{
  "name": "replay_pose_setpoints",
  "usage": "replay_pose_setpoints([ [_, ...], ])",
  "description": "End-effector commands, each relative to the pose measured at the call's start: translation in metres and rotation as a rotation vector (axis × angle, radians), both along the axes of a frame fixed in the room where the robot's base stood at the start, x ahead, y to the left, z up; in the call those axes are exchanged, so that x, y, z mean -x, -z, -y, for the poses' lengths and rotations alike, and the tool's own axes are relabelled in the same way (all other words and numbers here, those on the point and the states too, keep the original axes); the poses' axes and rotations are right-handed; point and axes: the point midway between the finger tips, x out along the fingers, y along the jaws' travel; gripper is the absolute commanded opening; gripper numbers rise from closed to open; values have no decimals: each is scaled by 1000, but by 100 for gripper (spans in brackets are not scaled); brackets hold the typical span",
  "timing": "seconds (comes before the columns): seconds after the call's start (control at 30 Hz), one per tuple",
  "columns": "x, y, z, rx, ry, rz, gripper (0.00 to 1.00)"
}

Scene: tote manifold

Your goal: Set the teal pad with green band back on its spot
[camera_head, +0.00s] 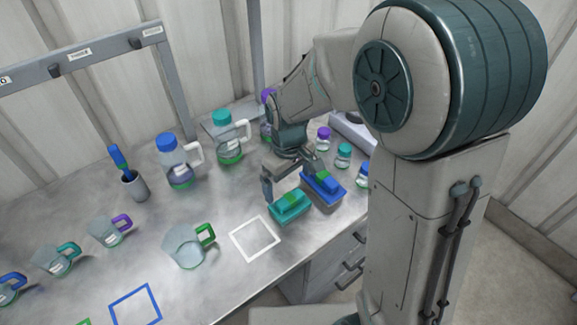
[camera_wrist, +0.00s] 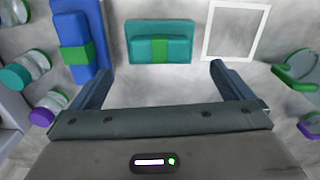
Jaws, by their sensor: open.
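The teal pad with green band (camera_head: 290,206) lies on the metal counter near its front edge, just left of a blue pad with green band (camera_head: 323,187). In the wrist view the teal pad (camera_wrist: 160,42) lies ahead of the fingertips, centred between them. My gripper (camera_head: 291,177) is open and empty, with its fingers apart above and behind the teal pad. In the wrist view my gripper (camera_wrist: 232,75) shows both fingers spread, touching neither pad. A white square outline (camera_head: 254,238) is on the counter left of the teal pad; it also shows in the wrist view (camera_wrist: 262,33).
A clear beaker with green handle (camera_head: 187,246) stands left of the white outline. A blue outline (camera_head: 135,305) lies farther left. Capped bottles (camera_head: 229,137) stand behind, and small capped jars (camera_head: 343,155) stand right of the gripper. The inside of the white outline is bare.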

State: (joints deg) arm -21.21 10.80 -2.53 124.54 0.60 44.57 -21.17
Motion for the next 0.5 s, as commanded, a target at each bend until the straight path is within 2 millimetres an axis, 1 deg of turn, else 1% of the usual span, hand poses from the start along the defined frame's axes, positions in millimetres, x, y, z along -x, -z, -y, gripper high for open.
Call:
replay_pose_setpoints([
  [0.03,-1,-12,0,-2,0,6,100],
  [0.1,-1,-24,0,-2,-1,5,100],
  [0.2,-1,-38,0,0,-1,2,100],
  [0.3,0,-48,0,0,-1,2,100],
  [0.5,1,-54,2,0,6,4,100],
])
